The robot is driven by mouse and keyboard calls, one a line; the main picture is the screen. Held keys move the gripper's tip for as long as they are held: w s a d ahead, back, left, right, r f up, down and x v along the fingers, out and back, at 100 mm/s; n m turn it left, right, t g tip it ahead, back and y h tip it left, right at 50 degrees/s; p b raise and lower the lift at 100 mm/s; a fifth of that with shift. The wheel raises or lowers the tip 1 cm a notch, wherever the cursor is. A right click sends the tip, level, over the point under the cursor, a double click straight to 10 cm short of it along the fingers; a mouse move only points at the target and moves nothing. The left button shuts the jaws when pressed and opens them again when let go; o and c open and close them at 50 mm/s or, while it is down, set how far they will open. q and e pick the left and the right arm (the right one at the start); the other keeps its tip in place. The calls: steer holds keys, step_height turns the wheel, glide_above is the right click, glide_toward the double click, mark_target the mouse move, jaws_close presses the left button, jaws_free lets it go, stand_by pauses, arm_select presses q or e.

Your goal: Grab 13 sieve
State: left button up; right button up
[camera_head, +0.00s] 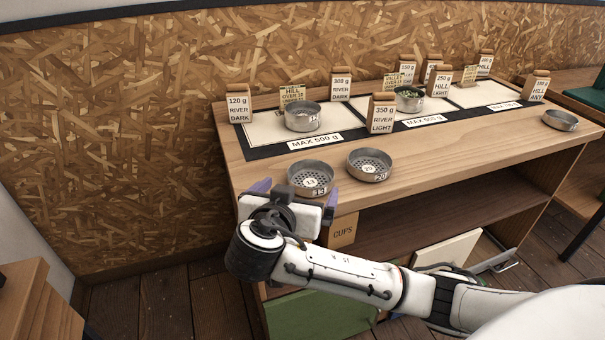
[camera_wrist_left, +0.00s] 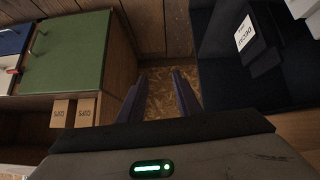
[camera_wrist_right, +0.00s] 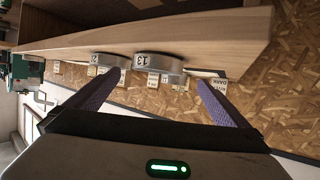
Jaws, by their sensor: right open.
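The 13 sieve (camera_head: 310,176) is a round metal sieve with a perforated bottom and a "13" label, lying at the front left of the wooden counter. It also shows in the right wrist view (camera_wrist_right: 158,66), its "13" label facing the camera. My right gripper (camera_head: 292,192) is open around the front of the sieve, one purple finger at its left and one at its right; I cannot tell whether they touch it. My left gripper (camera_wrist_left: 158,95) is open and empty, pointing at the floor beside a green cabinet door.
A 20 sieve (camera_head: 369,166) lies close to the right of the 13 sieve.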

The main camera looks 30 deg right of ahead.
mark_target(308, 181)
steer(key=shift+w+d+f, duration=0.2)
steer(key=shift+w+d, duration=0.05)
steer(key=shift+d, duration=0.2)
steer(key=shift+w+d+f, duration=0.15)
steer(key=shift+w+d, duration=0.05)
steer(key=shift+d, duration=0.25)
steer(key=x, duration=0.6)
steer(key=shift+a, duration=0.1)
steer(key=c, duration=1)
